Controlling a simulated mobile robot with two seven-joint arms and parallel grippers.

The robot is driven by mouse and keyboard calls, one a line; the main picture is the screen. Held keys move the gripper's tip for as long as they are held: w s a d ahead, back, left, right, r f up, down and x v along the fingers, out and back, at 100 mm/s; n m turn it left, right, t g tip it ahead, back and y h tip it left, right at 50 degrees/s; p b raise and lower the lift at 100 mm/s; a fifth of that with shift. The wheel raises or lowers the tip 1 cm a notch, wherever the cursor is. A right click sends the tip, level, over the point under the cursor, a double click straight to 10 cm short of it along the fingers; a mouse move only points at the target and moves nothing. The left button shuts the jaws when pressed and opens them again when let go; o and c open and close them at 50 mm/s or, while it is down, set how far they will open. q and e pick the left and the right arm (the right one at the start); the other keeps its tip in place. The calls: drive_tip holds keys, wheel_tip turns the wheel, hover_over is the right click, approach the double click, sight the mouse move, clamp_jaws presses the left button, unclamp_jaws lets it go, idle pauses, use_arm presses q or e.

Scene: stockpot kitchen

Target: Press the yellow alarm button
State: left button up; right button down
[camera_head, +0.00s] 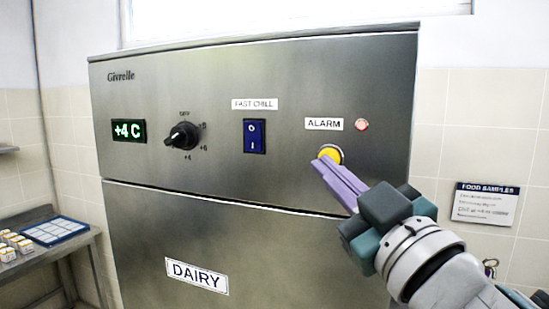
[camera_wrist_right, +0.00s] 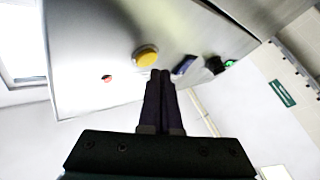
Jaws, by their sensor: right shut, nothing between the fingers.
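The yellow alarm button (camera_head: 330,153) sits on the upper steel panel of the fridge, under the ALARM label (camera_head: 324,124). My right gripper (camera_head: 322,164) is shut and empty, its purple fingers pointing at the panel. In the head view its tips overlap the lower left edge of the button. In the right wrist view the button (camera_wrist_right: 146,56) shows whole, just beyond and slightly left of the fingertips (camera_wrist_right: 160,72). I cannot tell whether the tips touch it. A small red lamp (camera_head: 361,125) is right of the label. My left gripper is not in view.
Left of the button on the panel are a blue rocker switch (camera_head: 254,136), a black knob (camera_head: 182,136) and a green +4 C display (camera_head: 129,130). A steel side table (camera_head: 50,250) with a blue-edged tray stands at the lower left.

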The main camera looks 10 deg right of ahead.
drive_tip(key=shift+w+d, duration=0.25)
drive_tip(key=shift+w, duration=0.1)
idle(0.3)
drive_tip(key=shift+w+d, duration=0.2)
drive_tip(key=shift+w, duration=0.15)
idle(0.3)
drive_tip(key=shift+s, duration=0.1)
drive_tip(key=shift+s+a, duration=0.45)
drive_tip(key=shift+s, duration=0.15)
drive_tip(key=shift+s, duration=0.1)
